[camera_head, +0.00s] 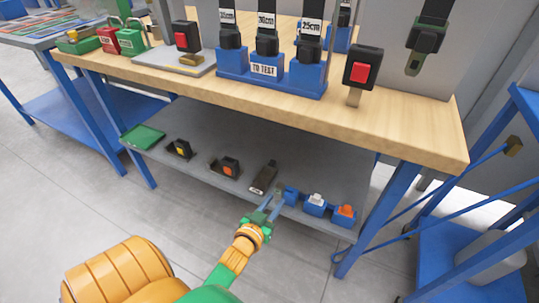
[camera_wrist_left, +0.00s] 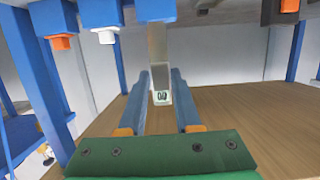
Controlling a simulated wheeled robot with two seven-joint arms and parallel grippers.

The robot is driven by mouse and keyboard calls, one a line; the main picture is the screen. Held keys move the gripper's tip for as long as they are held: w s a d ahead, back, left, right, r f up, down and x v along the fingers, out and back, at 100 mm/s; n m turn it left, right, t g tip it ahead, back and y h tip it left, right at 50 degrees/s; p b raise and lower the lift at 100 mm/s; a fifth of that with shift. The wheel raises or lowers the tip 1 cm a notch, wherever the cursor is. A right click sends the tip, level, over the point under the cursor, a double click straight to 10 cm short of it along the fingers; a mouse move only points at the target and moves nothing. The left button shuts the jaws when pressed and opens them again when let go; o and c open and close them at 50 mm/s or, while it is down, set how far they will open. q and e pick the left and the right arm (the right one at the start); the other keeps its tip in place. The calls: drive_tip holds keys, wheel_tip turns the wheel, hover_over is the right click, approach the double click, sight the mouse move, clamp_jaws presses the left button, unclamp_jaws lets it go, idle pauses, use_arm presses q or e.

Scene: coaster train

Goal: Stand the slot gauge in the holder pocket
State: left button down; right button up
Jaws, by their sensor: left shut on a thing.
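My left gripper (camera_head: 269,204) is at the front of the grey lower shelf, its blue fingers shut on a slim pale grey bar, which looks like the slot gauge (camera_head: 279,189). In the left wrist view the gauge (camera_wrist_left: 157,45) stands out between the fingers (camera_wrist_left: 160,88), with a small marked end face toward the camera. A blue holder pocket (camera_head: 291,196) is just right of the gauge in the head view. It also shows at the top of the wrist view (camera_wrist_left: 155,9), where the gauge's far end meets it in the picture. I cannot tell whether the gauge is inside. My right gripper is out of view.
Blue blocks with a white insert (camera_head: 316,203) and an orange insert (camera_head: 345,214) stand to the right. A dark long block (camera_head: 263,177) lies behind the gripper. Black pieces with orange (camera_head: 229,167) and yellow (camera_head: 180,149) faces are farther left. The wooden worktop (camera_head: 400,125) overhangs the shelf.

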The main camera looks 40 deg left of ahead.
use_arm(q)
drive_tip(key=w, duration=0.2)
drive_tip(key=w+a+b, duration=0.1)
drive_tip(key=w, duration=0.1)
drive_tip(key=w+b, duration=0.1)
drive_tip(key=w, duration=0.1)
drive_tip(key=shift+w+a, duration=0.25)
drive_tip(key=shift+w+a+f+b, duration=0.15)
drive_tip(key=shift+w+f+b, duration=0.35)
drive_tip(key=shift+w, duration=0.15)
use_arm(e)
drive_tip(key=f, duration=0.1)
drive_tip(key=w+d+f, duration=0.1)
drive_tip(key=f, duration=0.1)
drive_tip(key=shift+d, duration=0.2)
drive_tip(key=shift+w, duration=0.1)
use_arm(q)
drive_tip(key=shift+r, duration=0.1)
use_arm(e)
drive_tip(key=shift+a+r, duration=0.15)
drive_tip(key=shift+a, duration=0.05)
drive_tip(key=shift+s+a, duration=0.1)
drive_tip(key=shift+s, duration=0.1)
use_arm(q)
drive_tip(key=shift+p, duration=0.35)
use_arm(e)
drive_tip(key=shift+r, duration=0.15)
